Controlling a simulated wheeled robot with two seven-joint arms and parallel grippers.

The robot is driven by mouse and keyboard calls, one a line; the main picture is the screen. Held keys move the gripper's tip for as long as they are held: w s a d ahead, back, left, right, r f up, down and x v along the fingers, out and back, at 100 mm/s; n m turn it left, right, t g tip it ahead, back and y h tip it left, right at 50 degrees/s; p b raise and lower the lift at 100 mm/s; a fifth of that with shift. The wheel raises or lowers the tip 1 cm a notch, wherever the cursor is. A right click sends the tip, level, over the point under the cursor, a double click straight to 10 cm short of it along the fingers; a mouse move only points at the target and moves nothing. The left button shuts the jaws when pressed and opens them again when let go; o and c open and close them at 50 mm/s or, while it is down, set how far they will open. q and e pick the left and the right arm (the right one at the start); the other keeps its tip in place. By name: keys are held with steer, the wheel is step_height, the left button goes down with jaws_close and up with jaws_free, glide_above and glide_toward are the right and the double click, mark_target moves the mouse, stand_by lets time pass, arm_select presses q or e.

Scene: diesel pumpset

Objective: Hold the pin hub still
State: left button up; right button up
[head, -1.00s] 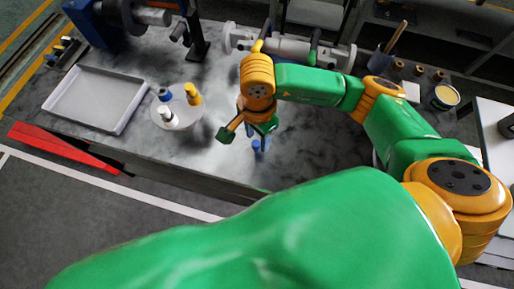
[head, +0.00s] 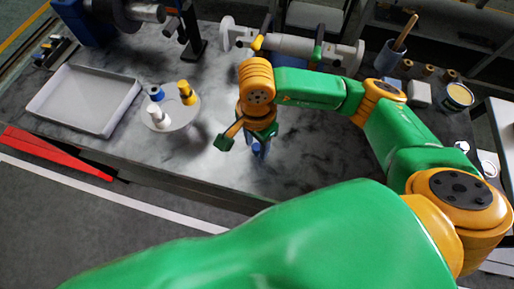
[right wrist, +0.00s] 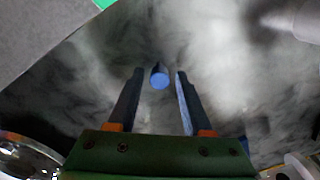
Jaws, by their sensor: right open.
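A round pale disc (head: 178,119) bears three upright pegs: a blue one (head: 155,91), a yellow one (head: 186,92) and a white one (head: 157,114). It stands on the grey marbled bench left of my right gripper (head: 261,152), apart from it; I cannot tell if this is the pin hub. My right gripper points down at the bench, open. A small blue pin (head: 256,149) is below it. In the right wrist view the pin (right wrist: 159,77) shows between the two fingers (right wrist: 156,74), with a gap on each side. My left gripper is not in view.
A grey tray (head: 35,104) lies at the bench's left. A metal shaft assembly (head: 290,45) lies behind my right gripper. A holder with a wooden handle (head: 392,54) and an open tin (head: 458,96) stand at the right. The bench's front middle is clear.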

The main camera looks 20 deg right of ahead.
mark_target(257, 146)
stand_by(0.4)
steer(key=shift+b, duration=0.3)
jaws_close()
steer(key=shift+r, duration=0.1)
stand_by(1.3)
steer(key=shift+r+p, duration=0.85)
steer(key=shift+r, duration=0.85)
